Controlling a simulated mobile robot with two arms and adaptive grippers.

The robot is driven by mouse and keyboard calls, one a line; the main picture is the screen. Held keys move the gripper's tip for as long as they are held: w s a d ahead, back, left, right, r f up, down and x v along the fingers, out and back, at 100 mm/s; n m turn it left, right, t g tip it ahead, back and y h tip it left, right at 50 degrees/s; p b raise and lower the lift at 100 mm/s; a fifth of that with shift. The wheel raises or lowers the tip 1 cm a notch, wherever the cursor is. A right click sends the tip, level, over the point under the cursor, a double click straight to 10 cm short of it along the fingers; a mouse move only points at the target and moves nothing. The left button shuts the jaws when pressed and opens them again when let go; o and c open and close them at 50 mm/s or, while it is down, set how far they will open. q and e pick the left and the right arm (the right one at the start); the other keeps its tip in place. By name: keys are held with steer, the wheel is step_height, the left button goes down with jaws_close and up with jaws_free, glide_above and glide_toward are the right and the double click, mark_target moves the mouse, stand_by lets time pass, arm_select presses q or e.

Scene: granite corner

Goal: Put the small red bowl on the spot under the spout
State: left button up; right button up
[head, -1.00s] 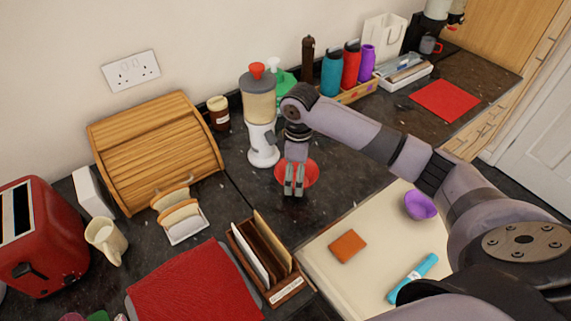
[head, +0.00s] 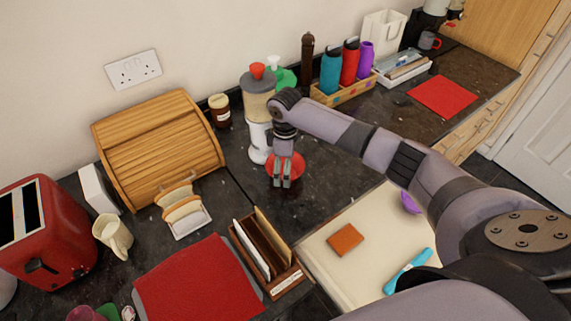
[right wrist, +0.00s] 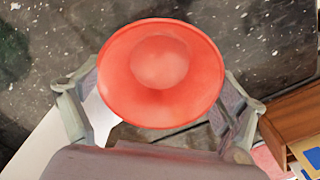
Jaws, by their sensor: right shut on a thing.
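The small red bowl (head: 298,163) is held in my right gripper (head: 281,184), just in front of the dispenser (head: 258,138) with its grey top and red knob. In the right wrist view the bowl (right wrist: 190,98) fills the space between the two fingers of the right gripper (right wrist: 158,112). The arm and gripper hide part of the bowl and of the dispenser's front, so the spout and the spot under it cannot be made out. I cannot tell whether the bowl touches the counter. My left gripper is not in view.
A green-topped bottle (head: 283,78) and a crate of bottles (head: 343,94) stand behind. A wooden bread box (head: 157,140) and toast rack (head: 188,222) are left. A letter rack (head: 268,258) and cream board (head: 345,272) lie nearer. Dark counter right of the bowl is clear.

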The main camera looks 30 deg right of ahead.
steer(key=o, duration=1.1)
steer(key=shift+c, duration=0.2)
step_height(320, 180, up, 12)
steer(key=b, duration=0.2)
